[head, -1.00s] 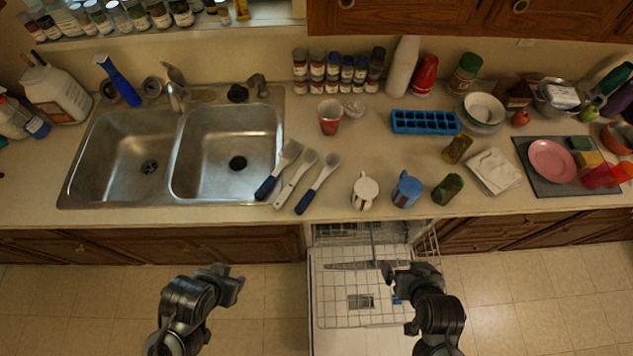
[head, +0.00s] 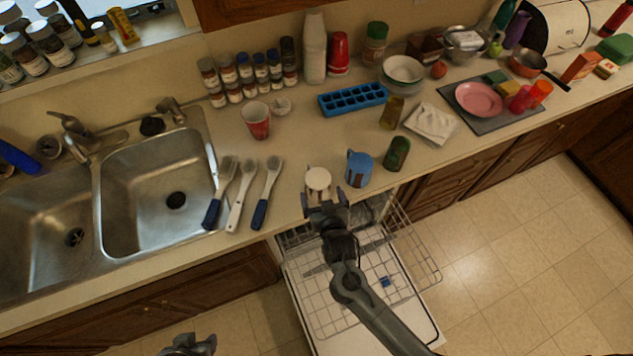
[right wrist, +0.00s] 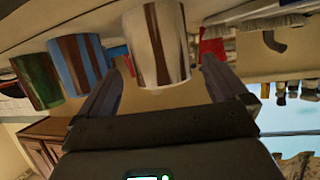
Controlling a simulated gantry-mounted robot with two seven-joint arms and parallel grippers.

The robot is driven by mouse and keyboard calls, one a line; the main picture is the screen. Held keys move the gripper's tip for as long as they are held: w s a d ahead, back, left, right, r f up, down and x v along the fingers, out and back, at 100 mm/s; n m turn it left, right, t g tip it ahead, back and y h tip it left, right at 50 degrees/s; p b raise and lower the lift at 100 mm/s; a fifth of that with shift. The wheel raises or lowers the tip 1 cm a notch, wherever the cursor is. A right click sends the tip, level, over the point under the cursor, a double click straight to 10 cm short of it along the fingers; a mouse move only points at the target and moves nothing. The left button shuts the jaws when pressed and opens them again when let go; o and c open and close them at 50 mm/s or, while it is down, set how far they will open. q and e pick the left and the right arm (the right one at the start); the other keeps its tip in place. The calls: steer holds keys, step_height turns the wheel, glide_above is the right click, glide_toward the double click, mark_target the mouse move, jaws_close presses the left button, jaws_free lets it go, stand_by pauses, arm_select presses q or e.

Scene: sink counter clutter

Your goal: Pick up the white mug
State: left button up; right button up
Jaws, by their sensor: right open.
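The white mug (head: 318,179) stands near the counter's front edge in the head view, its lower part hidden by my right gripper (head: 326,201). In the right wrist view the white mug (right wrist: 158,45) has a brown stripe and appears inverted, ahead of and between the two fingers. My right gripper is open, with its fingers (right wrist: 160,85) pointing at the mug; I cannot tell whether they touch it. My left gripper (head: 190,345) shows only in part at the bottom of the head view, and its jaws are unclear.
A blue mug (head: 359,169) stands close to the right of the white mug, with a green can-like item (head: 397,154) beyond it. Several brushes (head: 240,195) lie to the left. The open dishwasher rack (head: 335,285) is below the counter edge.

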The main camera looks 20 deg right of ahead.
mark_target(318, 183)
steer(key=shift+p+x, duration=0.5)
steer(key=shift+x, duration=2.1)
steer(key=shift+w+f, duration=0.1)
steer(key=shift+w, duration=0.5)
steer(key=c, duration=0.9)
steer(key=shift+c, duration=0.7)
